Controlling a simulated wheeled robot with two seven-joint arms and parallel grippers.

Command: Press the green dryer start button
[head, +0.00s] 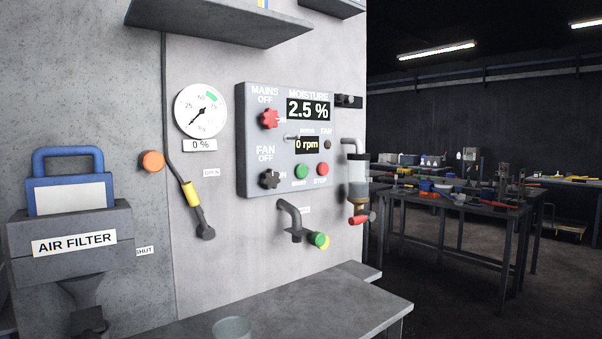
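The green start button (302,171) sits low on the grey control panel (247,150) on the wall, with the label START under it. A red stop button (323,169) is just to its right. The moisture display (308,109) reads 2.5 % and a smaller display (307,144) reads 0 rpm. A red mains knob (269,118) and a dark fan knob (270,179) are on the panel's left side. Neither of my grippers is in view, and nothing covers the green button.
A lever with a yellow sleeve (191,194) and a round gauge (201,111) are left of the panel. A grey bench (330,296) runs beneath. A blue-handled air filter box (70,240) is at far left.

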